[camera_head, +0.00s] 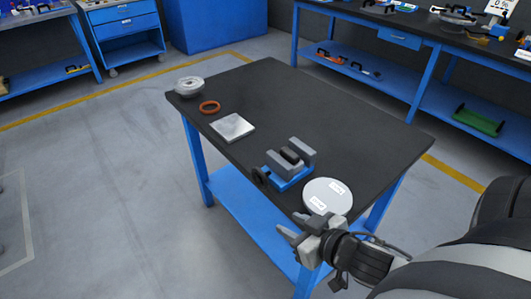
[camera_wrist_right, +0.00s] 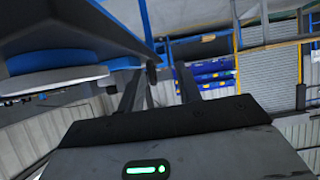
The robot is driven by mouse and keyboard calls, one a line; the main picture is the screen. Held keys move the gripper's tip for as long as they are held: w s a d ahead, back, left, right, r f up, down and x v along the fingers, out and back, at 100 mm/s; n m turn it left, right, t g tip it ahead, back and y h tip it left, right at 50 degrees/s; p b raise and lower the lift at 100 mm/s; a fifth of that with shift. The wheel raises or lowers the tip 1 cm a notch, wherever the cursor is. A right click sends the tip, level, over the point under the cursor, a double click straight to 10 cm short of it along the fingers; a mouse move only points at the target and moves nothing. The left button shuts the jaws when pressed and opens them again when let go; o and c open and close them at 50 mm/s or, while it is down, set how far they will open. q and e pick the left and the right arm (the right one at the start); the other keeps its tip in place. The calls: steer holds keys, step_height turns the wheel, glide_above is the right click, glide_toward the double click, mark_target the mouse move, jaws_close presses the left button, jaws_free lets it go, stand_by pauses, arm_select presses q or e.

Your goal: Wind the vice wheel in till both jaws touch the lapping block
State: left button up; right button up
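The vice (camera_head: 290,179) has a blue base and grey jaws and stands near the front edge of the dark table. The dark lapping block (camera_head: 290,156) sits between the jaws; any gap at either jaw is too small to judge. The black vice wheel (camera_head: 259,177) is on the vice's left side, at the table edge. My right gripper (camera_head: 284,240) is open and empty, off the table's front edge, below the vice and apart from the wheel. Its two spread fingers (camera_wrist_right: 160,90) show in the right wrist view. My left gripper is not in view.
A round pale disc with labels (camera_head: 322,190) lies right of the vice, close to my right gripper. A square light plate (camera_head: 232,128), an orange ring (camera_head: 210,107) and a grey flanged part (camera_head: 189,86) lie farther left. The table's back right (camera_head: 350,115) is clear.

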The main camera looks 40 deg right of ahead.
steer(key=t+p, duration=0.1)
steer(key=p, duration=0.1)
glide_toward(263, 173)
steer(key=x, duration=1.1)
steer(key=shift+w, duration=0.2)
jaws_close()
